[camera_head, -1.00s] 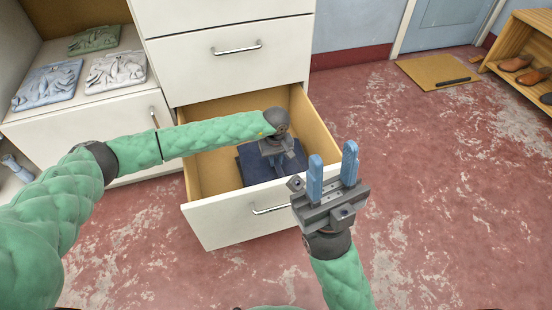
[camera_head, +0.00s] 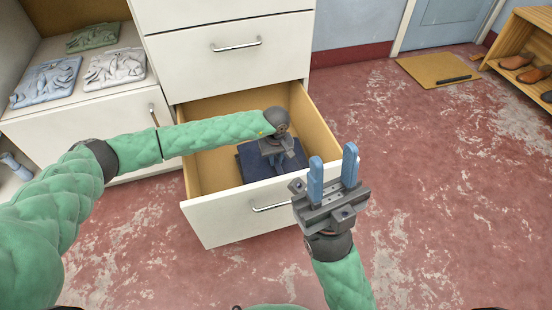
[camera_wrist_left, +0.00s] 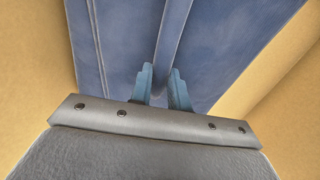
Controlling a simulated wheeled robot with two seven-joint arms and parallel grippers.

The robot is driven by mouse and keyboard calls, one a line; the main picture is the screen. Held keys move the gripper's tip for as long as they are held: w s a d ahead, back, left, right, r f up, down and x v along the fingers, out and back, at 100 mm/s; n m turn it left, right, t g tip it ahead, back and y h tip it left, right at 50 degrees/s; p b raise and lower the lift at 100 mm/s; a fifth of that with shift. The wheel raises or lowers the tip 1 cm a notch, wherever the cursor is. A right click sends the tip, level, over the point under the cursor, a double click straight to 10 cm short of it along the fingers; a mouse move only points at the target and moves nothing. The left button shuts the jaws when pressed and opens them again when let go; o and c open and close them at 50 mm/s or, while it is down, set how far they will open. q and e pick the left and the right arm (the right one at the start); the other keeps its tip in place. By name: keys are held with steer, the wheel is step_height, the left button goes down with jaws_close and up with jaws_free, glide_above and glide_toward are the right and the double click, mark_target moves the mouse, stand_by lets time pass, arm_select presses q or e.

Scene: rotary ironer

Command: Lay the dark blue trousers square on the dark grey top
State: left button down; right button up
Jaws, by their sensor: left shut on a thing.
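The dark blue trousers (camera_head: 256,166) lie folded inside the open bottom drawer. They also fill the upper middle of the left wrist view (camera_wrist_left: 215,50). My left gripper (camera_head: 280,167) reaches down into the drawer. In the left wrist view its blue fingers (camera_wrist_left: 160,88) are shut on a raised fold of the trousers. My right gripper (camera_head: 333,172) is in front of the drawer's right side, fingers pointing up, spread apart and empty. I cannot make out a dark grey top in these frames.
The open drawer (camera_head: 228,222) has a white front and tan inner walls around the trousers. Closed white drawers (camera_head: 230,75) stand above it. Several folded clothes (camera_head: 115,68) lie on a white cabinet at left. Reddish worn floor (camera_head: 430,180) is clear at right.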

arm_select(q)
steer(key=c, duration=1.3)
jaws_free()
steer(key=shift+o, duration=0.2)
